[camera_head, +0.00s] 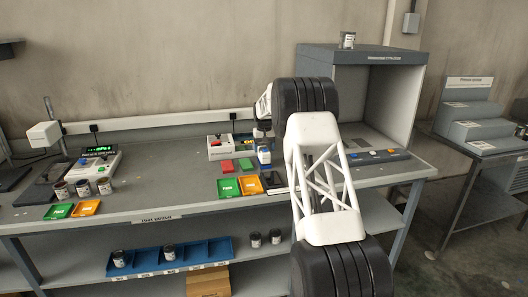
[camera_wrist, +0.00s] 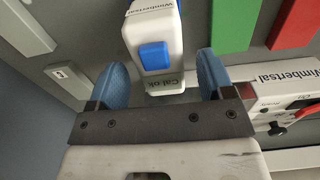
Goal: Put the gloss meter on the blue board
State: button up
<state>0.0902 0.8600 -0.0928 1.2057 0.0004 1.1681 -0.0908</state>
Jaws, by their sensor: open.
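The likely gloss meter is a white block with a blue button, marked "Cal ok" (camera_wrist: 154,50). It stands on the bench, and in the head view it is the small white and blue block (camera_head: 264,156) just left of my arm. In the wrist view my gripper (camera_wrist: 163,78) is open. Its two blue fingers lie on either side of the meter's near end, with visible gaps, so it is not gripped. In the head view my arm hides most of the gripper. I cannot pick out a blue board; my arm hides part of the bench.
A red board (camera_head: 226,165) and a green board (camera_head: 245,164) lie left of the meter. Green (camera_head: 228,187) and orange (camera_head: 250,185) trays lie in front. A white instrument (camera_head: 220,147) stands behind. A grey booth (camera_head: 400,95) stands at right.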

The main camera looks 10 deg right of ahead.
notch_tip(320, 180, up, 10)
jog(key=shift+r, duration=0.2)
dwell(0.7)
dwell(0.3)
jog(key=s+a+r, duration=0.2)
jog(key=s+r, duration=0.5)
jog(key=s, duration=0.2)
jog(key=s+a+r, duration=0.2)
jog(key=s+r, duration=0.4)
jog(key=s, duration=0.4)
jog(key=s+a+r+t, duration=0.1)
jog(key=s+r, duration=0.1)
jog(key=s, duration=0.8)
jog(key=s+a+r, duration=0.1)
jog(key=s+r, duration=0.2)
jog(key=s, duration=0.6)
jog(key=s+a+f+t, duration=0.1)
jog(key=s, duration=1.1)
jog(key=s+a+f, duration=0.1)
jog(key=s+a, duration=0.1)
jog(key=s, duration=0.9)
jog(key=s+f, duration=0.5)
jog(key=s, duration=0.5)
jog(key=s+f, duration=0.5)
jog(key=s, duration=0.6)
jog(key=shift+a+t, duration=0.3)
jog(key=shift+a, duration=0.05)
